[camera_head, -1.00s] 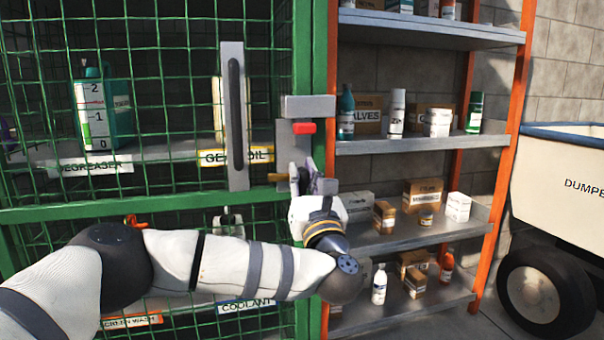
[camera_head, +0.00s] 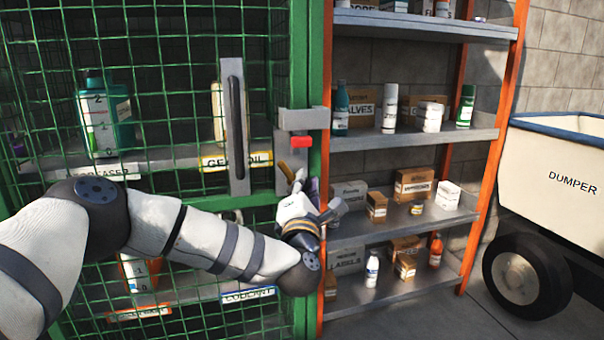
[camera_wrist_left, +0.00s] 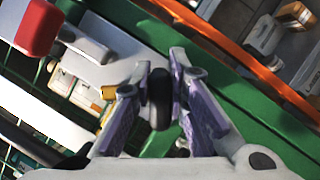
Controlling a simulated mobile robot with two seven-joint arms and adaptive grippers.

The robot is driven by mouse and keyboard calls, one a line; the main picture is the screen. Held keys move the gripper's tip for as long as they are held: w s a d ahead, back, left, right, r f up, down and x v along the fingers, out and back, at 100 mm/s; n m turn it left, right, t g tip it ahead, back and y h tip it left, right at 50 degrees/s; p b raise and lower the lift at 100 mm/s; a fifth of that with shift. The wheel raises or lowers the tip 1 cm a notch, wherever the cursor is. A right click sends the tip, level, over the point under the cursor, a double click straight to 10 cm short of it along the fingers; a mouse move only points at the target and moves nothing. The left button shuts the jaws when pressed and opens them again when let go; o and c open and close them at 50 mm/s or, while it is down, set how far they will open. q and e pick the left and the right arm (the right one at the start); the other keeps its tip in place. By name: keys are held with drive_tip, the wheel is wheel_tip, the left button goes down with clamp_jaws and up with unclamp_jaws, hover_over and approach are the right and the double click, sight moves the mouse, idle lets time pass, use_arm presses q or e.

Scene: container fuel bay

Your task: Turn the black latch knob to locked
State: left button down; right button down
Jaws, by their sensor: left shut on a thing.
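The black latch knob (camera_wrist_left: 160,98) shows in the left wrist view as a dark rounded piece between my two purple-padded fingers. My left gripper (camera_wrist_left: 166,105) is shut on it. In the head view my left gripper (camera_head: 303,187) is at the cage door's edge, below the red block (camera_head: 301,141), and hides the knob. A yellow pointer (camera_head: 285,171) sticks out beside the gripper, tilted up to the left. It also shows in the wrist view (camera_wrist_left: 108,92). My right gripper is in neither view.
The grey latch plate (camera_head: 290,160) and long vertical handle (camera_head: 236,125) sit on the green mesh door. A shelf rack (camera_head: 415,137) with bottles and boxes stands just right of the gripper. A white dumper (camera_head: 560,175) stands at the far right.

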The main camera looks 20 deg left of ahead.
use_arm(q)
drive_tip(key=m+p, duration=0.1)
drive_tip(key=m, duration=0.1)
drive_tip(key=m+g+h+p, duration=0.1)
drive_tip(key=m+p, duration=0.1)
drive_tip(key=m, duration=0.1)
drive_tip(key=shift+d+g, duration=0.1)
drive_tip(key=shift+g, duration=0.2)
drive_tip(key=shift+f+m+g+p, duration=0.3)
drive_tip(key=shift+f+m+p, duration=0.05)
drive_tip(key=shift+m, duration=0.55)
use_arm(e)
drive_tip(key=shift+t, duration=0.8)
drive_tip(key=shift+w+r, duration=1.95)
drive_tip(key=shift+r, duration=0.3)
use_arm(q)
drive_tip(key=shift+h, duration=0.4)
drive_tip(key=shift+f, duration=0.1)
drive_tip(key=c, duration=1.6)
unclamp_jaws()
drive_tip(key=shift+o, duration=0.2)
drive_tip(key=s+d, duration=0.2)
drive_tip(key=s, duration=0.9)
drive_tip(key=shift+s+d, duration=0.2)
drive_tip(key=shift+s, duration=0.2)
